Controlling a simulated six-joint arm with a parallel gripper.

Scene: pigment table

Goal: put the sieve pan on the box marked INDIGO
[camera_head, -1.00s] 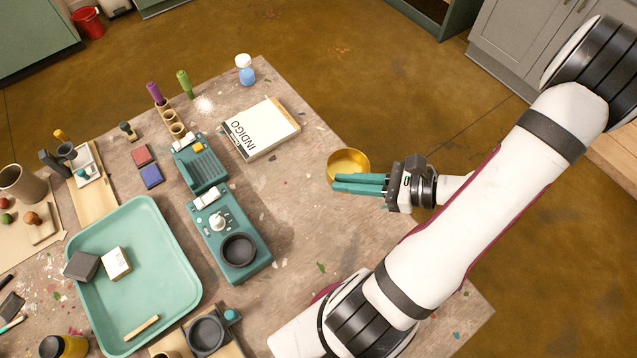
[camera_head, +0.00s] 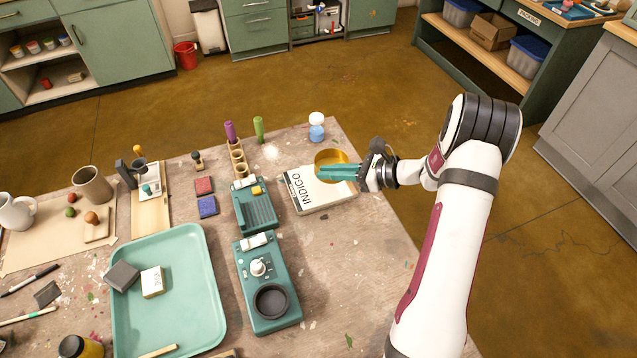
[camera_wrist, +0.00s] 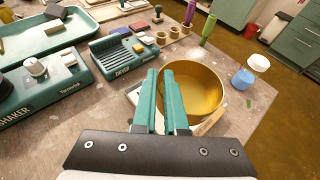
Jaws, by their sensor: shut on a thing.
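The sieve pan (camera_head: 331,157) is a round, gold-coloured pan held in my gripper (camera_head: 338,173). In the wrist view the pan (camera_wrist: 205,88) is at the ends of the teal fingers (camera_wrist: 166,90), which are shut on its near wall. In the head view the pan appears over the far right part of the white box marked INDIGO (camera_head: 308,195). I cannot tell whether the pan touches the box top. In the wrist view the box (camera_wrist: 212,122) is mostly hidden beneath the pan and fingers.
A white-capped blue bottle (camera_head: 316,128) stands just behind the pan. Green (camera_head: 258,128) and purple (camera_head: 230,131) sticks stand to the left. The teal dryer (camera_head: 254,207) and shaker (camera_head: 266,285) lie left of the box. The table right of the shaker is clear.

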